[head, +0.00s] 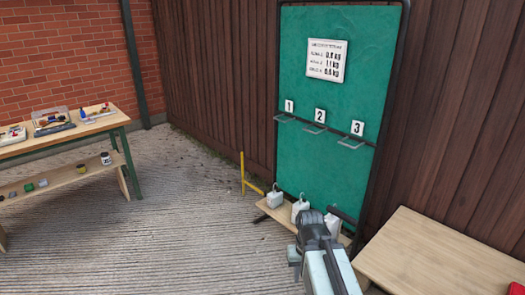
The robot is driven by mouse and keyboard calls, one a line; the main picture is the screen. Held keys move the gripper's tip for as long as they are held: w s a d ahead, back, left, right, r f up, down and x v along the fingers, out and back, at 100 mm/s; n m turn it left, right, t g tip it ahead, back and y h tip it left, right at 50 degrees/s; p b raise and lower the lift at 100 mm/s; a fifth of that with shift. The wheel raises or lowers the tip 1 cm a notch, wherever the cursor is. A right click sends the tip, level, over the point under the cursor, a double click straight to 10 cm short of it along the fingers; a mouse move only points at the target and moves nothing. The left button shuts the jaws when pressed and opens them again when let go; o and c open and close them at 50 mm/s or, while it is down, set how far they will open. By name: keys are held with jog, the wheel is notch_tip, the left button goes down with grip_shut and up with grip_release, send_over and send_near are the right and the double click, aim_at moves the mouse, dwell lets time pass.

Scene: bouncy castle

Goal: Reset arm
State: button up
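My arm reaches up from the bottom edge, right of centre, and ends in my dark gripper (318,222). The gripper is seen from behind and its fingertips are not clear, so I cannot tell whether it is open or shut. It sits in front of the low wooden shelf (270,209) at the foot of the green board (315,165). Three white containers stand there: a left one (275,198), a middle one (299,207) and a right one (333,225). My arm partly covers the shelf and the right container. I cannot tell whether the gripper touches anything.
Three hooks labelled 1, 2 and 3 cross the board, below a white sign (326,60). A wooden table (440,260) is close on the right. A workbench (70,133) with several items stands left. A yellow stand (246,178) is left of the shelf. The middle floor is clear.

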notch_tip(320, 180, up, 26)
jog(key=p, duration=2.2)
jog(key=shift+f, duration=0.25)
